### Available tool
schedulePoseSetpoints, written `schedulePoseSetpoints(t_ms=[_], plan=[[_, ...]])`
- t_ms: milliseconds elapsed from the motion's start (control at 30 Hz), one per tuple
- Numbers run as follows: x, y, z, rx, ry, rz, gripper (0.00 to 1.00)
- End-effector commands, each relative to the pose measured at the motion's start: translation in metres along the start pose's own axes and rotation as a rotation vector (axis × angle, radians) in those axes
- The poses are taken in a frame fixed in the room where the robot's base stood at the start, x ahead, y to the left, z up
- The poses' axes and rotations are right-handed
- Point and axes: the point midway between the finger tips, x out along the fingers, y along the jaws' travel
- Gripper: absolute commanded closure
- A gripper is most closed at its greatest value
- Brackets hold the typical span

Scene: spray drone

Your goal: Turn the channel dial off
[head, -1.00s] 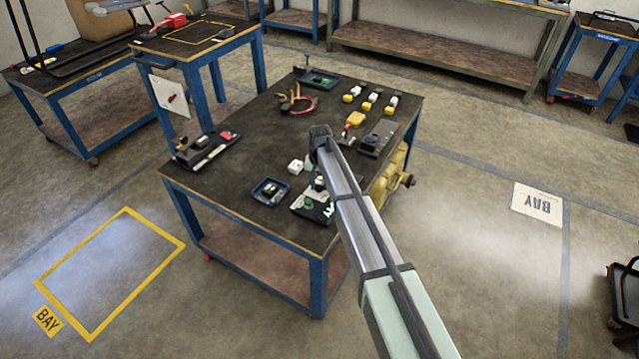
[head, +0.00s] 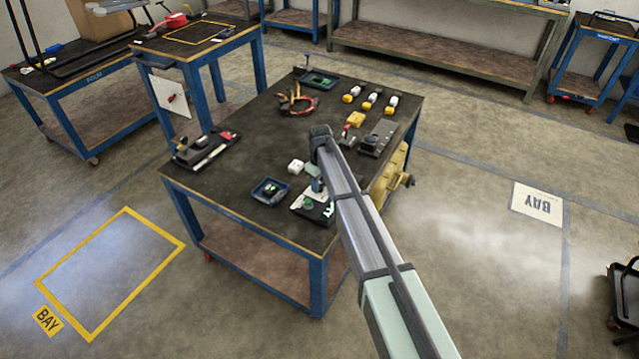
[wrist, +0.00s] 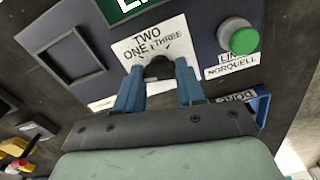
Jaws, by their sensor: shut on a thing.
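The channel dial (wrist: 158,68) is a dark knob on a white label reading ONE, TWO and THREE in the wrist view. My gripper (wrist: 159,82) has its two blue fingers on either side of the dial and is shut on it. The dial's pointer is hard to make out, and the fingers and gripper body hide the label's lower part. The dial's panel (wrist: 205,45) is dark blue and carries a green button to the right. In the head view my gripper (head: 317,186) is over the panel (head: 322,214) at the table's front edge; my arm partly covers the panel.
A green button (wrist: 238,36) sits close right of the dial. A small blue tray (head: 270,190) and a white block (head: 295,166) lie just left of the panel. The table's (head: 235,160) left middle is bare. Yellow-and-white items stand at the back right.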

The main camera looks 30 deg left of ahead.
Motion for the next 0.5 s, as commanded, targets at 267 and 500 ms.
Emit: schedulePoseSetpoints(t_ms=[267,500], plan=[[-0.0002,0.0001,0.0,-0.153,0.0,0.0,0.92],[-0.0002,0.0001,0.0,-0.213,0.0,0.0,0.92]])
